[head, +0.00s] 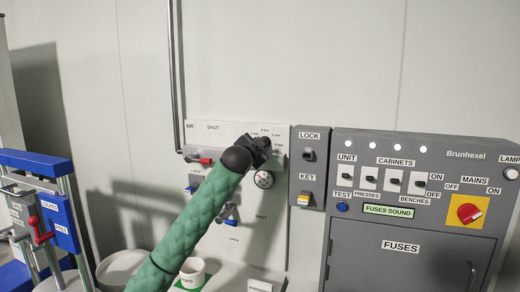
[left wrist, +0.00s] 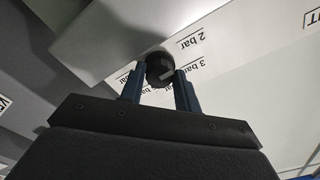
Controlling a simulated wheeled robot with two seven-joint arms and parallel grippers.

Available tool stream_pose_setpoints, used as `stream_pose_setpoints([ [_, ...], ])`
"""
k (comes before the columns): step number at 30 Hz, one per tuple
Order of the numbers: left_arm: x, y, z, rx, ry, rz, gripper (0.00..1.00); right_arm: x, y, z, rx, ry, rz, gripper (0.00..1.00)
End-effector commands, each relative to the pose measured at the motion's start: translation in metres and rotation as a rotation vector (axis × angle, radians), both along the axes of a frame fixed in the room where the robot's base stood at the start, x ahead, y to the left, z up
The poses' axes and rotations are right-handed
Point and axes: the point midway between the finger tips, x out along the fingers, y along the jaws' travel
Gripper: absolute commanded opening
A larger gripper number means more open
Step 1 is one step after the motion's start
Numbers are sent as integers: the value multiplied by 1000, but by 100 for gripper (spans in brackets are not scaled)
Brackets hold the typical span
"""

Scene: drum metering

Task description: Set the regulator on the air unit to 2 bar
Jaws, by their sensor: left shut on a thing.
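The air unit's white panel (head: 200,128) is on the wall, with AIR and SHUT printed on it. My left gripper (head: 265,143) reaches it from below and hides the regulator in the head view. In the left wrist view my left gripper (left wrist: 158,88) is shut on the dark round regulator knob (left wrist: 158,66), one blue finger on each side. The labels "2 bar" (left wrist: 194,38) and "3 bar" (left wrist: 191,68) are printed beside the knob. I cannot tell which mark the knob points to. A round gauge (head: 264,179) hangs below; its reading is too small to tell. My right gripper is not in view.
A red-handled valve (head: 203,161) is on the pipe left of the regulator. A lock and key box (head: 308,165) and the grey fuse cabinet (head: 412,247) stand close on the right. A white cup (head: 193,272) is below. A blue-topped frame (head: 38,163) stands at left.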

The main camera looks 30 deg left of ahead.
Motion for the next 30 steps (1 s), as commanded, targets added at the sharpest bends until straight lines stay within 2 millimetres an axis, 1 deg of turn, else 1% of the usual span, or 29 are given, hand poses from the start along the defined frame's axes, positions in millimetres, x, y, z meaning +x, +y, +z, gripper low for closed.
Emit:
stream_pose_setpoints([
  [3, 0, 0, -2, -64, -14, 0, 9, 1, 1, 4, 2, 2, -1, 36],
  [10, 0, 0, -2, -140, -31, 1, 9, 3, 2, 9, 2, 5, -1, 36],
  [17, 0, 0, -2, -163, -36, 1, 9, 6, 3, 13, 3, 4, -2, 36],
  [26, 0, 0, -2, -163, -36, 1, 9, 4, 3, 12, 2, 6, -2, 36],
  [27, 0, 0, -2, -163, -36, 1, 34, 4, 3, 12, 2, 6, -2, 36],
  [30, 0, 0, -2, -163, -37, 1, 53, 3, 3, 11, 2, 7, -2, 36],
])
